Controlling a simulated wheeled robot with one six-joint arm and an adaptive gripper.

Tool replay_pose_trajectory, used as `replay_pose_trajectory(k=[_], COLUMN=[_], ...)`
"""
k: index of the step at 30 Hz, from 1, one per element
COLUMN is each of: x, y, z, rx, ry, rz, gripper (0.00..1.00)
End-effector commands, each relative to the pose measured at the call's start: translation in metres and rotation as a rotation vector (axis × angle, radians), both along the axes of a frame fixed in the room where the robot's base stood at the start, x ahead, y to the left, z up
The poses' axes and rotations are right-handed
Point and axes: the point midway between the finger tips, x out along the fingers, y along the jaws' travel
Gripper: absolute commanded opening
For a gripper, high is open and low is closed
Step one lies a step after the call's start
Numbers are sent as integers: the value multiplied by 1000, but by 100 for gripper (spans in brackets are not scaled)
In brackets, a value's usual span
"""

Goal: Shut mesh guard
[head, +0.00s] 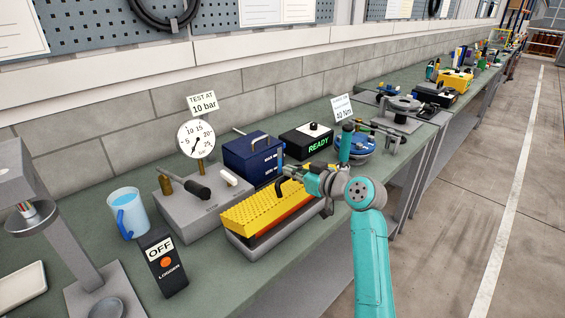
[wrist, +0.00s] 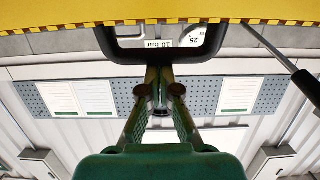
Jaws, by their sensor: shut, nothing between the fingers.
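The yellow perforated mesh guard (head: 255,208) sits tilted over a grey base (head: 262,250), with an orange-red strip showing in the gap beneath it. Its black loop handle (head: 279,188) is at the end near my gripper. In the wrist view, the guard's yellow edge (wrist: 150,12) crosses the top and the handle (wrist: 108,42) hangs below it. My gripper (head: 289,174) is shut and empty. Its fingertips (wrist: 162,74) are close to the handle's outer bar; I cannot tell whether they touch it.
A gauge stand (head: 198,205), a blue box (head: 252,157) and a black READY box (head: 307,140) stand behind the guard. A blue round fixture (head: 352,147) is beyond my arm.

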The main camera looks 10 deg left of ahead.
Motion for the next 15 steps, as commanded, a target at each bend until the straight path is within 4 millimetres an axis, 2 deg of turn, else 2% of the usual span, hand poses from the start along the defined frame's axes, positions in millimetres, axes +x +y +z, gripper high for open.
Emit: replay_pose_trajectory(k=[1, 4, 15], x=[-4, -10, -24], y=[-6, -13, -30], z=[-8, -15, -34], rx=[32, 94, 85], ry=[-17, -67, -65], rz=[-2, -2, 1], gripper=[0, 0, 0])
